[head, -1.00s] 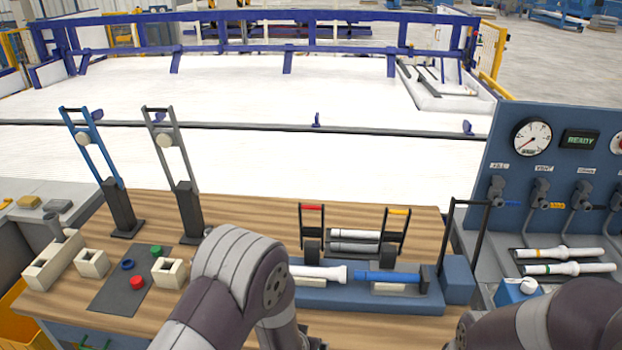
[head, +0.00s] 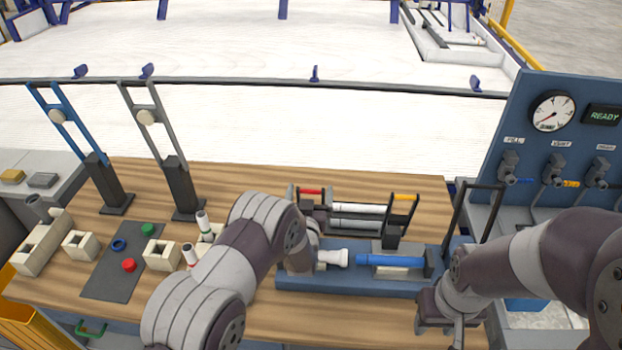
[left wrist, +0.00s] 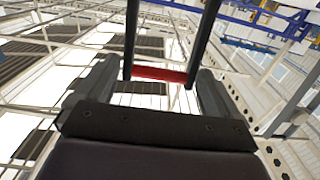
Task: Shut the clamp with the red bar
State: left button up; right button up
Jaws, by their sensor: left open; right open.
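The clamp with the red bar (head: 311,191) stands with its bar raised at the back of the blue fixture (head: 300,283). My left gripper (head: 309,198) is at this clamp, its fingers on either side of the bar. In the left wrist view, the red bar (left wrist: 160,74) spans between the open fingers (left wrist: 155,90), with the clamp's dark side arms beyond. I cannot tell whether the fingers touch it. My left forearm hides part of the fixture and the clamp's base. My right gripper (head: 445,328) is open and empty at the front right of the table.
A raised yellow-bar clamp (head: 404,197) stands to the right. A white pipe (head: 333,258) and a blue pipe (head: 390,260) lie on the fixture. Tall blue (head: 77,125) and grey (head: 155,125) levers stand left.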

pick_arm(q)
jog(key=shift+w+r, duration=0.15)
jog(key=shift+w, duration=0.55)
jog(key=shift+w+r+p, duration=0.1)
jog(key=shift+w+p, duration=0.25)
jog(key=shift+w, duration=0.6)
pick_arm(e)
jog(key=shift+s+r, duration=0.2)
jog(key=shift+r, duration=0.4)
